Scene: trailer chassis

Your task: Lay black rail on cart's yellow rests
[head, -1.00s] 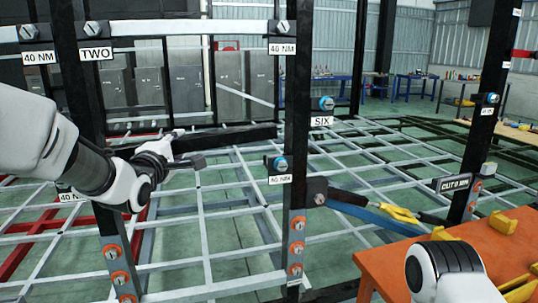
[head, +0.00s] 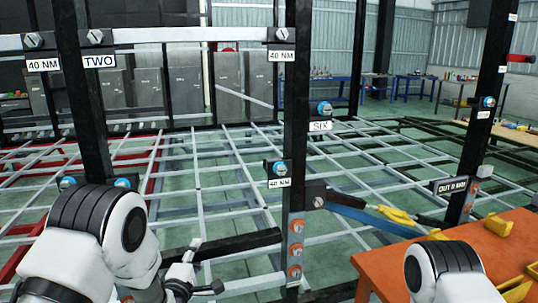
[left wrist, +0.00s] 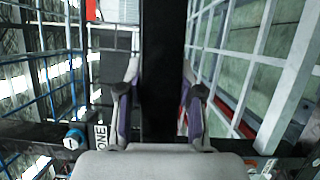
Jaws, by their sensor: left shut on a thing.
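In the left wrist view, the rail (left wrist: 163,60) runs upright between the two fingers of the left gripper (left wrist: 162,90). The orange cart (head: 460,244) stands at the lower right, with yellow rests (head: 497,229) on its top. The rail is apart from the cart. My right gripper is out of view; only part of that arm shows over the cart.
Black upright posts (head: 297,130) with bolts and labels stand between the rail and the cart. A blue bar (head: 365,214) slants from the post toward the cart. A grey lattice (head: 235,195) fills the floor behind. Blue tables (head: 415,88) stand far back.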

